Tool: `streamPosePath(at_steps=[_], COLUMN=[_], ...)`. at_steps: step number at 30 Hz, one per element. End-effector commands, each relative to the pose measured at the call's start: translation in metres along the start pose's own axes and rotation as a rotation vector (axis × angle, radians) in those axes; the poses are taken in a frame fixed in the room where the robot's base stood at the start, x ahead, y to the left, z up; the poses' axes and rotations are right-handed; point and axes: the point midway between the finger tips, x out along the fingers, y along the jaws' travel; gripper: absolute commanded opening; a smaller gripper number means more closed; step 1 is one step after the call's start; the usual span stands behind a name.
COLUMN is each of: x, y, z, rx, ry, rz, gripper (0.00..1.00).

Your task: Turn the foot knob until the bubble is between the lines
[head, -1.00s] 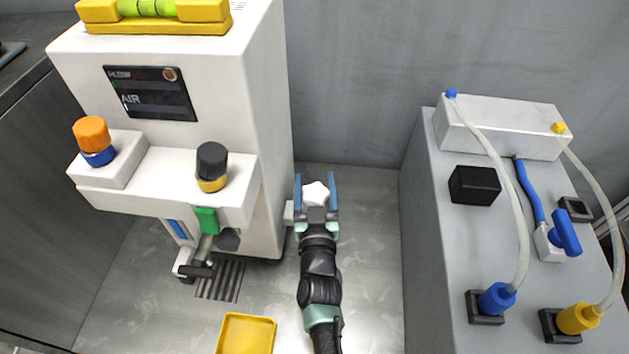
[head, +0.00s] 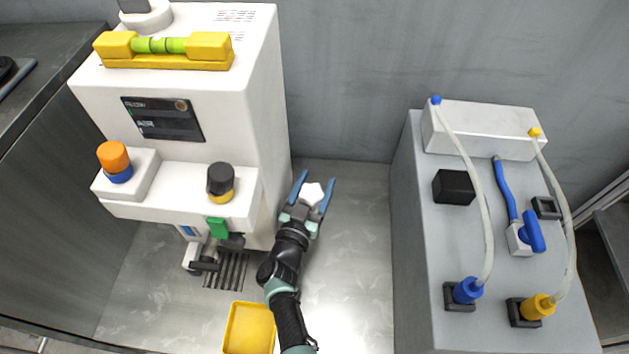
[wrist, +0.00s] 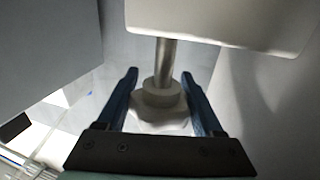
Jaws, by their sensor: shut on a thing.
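The white foot knob (head: 312,194) sits between the two blue fingers of my gripper (head: 313,190), low beside the white machine (head: 265,130). In the wrist view the lobed knob (wrist: 160,112) is on a metal stem under a pale block, with a finger on each side. My gripper (wrist: 163,100) is shut on it. The yellow spirit level (head: 163,62) lies on top of the machine. Its green vial (head: 160,46) shows dark lines, but the bubble is too small to place against them.
A yellow tray (head: 248,328) lies on the metal floor in front of the machine. A grey cabinet (head: 415,250) with hoses and blue and yellow fittings stands to the right. Bare floor (head: 355,225) lies between them.

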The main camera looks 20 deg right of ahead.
Motion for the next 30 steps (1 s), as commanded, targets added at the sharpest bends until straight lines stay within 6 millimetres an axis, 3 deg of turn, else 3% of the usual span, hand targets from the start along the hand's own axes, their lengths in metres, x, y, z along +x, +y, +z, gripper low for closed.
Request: streamPosePath(at_steps=[7,8,12,23,30], x=[-0.0020,-0.0020,-0.0017,-0.0006,0.0007], y=[0.0004,0.0005,0.0004,0.0002,-0.0004], z=[0.0009,0.0010,0.0010,0.0007,0.0011], rx=[-0.004,-0.004,-0.003,-0.001,-0.001], ry=[0.001,0.001,0.000,0.001,0.006], rz=[0.000,0.000,-0.001,-0.018,-0.139], gripper=[0.13,0.72,0.97,0.98,0.98])
